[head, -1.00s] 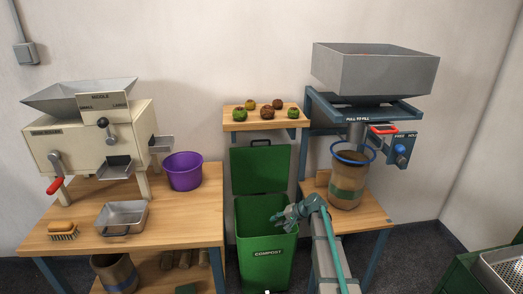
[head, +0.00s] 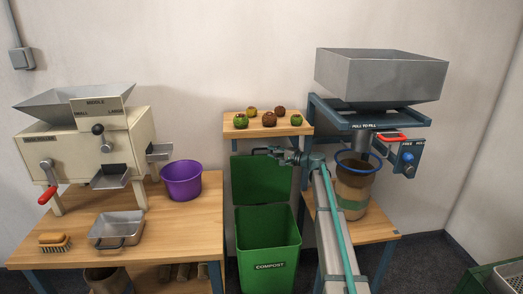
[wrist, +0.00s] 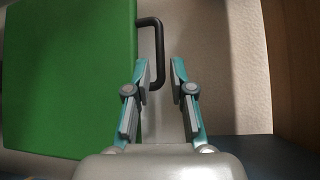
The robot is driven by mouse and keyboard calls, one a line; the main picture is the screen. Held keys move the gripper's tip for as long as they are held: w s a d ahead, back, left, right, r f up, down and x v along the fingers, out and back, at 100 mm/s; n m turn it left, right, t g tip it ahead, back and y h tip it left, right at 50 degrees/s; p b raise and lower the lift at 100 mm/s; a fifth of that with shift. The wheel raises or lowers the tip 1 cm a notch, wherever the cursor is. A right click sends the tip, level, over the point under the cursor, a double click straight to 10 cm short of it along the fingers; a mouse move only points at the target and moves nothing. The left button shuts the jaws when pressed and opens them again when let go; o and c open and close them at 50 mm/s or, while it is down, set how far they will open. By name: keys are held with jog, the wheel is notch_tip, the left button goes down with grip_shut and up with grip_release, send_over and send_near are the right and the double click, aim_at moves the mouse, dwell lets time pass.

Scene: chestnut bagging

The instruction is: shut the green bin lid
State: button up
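The green compost bin (head: 268,262) stands on the floor between the two benches. Its lid (head: 262,185) is up, leaning back near the wall, and it also shows large and green in the wrist view (wrist: 70,75). The black lid handle (wrist: 151,50) is at the lid's edge in the wrist view. My gripper (head: 262,151) is at the lid's top edge in the head view. In the wrist view the gripper (wrist: 160,70) is open, with a gap between its fingers. The handle's lower end is close to the left fingertip; I cannot tell whether they touch.
A shelf (head: 235,130) with several chestnut burs is just above the lid. A purple bucket (head: 182,181) stands on the left bench. A brown sack (head: 354,195) stands under the hopper (head: 385,75) to the right of my arm.

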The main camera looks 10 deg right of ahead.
aim_at(263, 149)
jog(key=x, duration=0.7)
grip_shut()
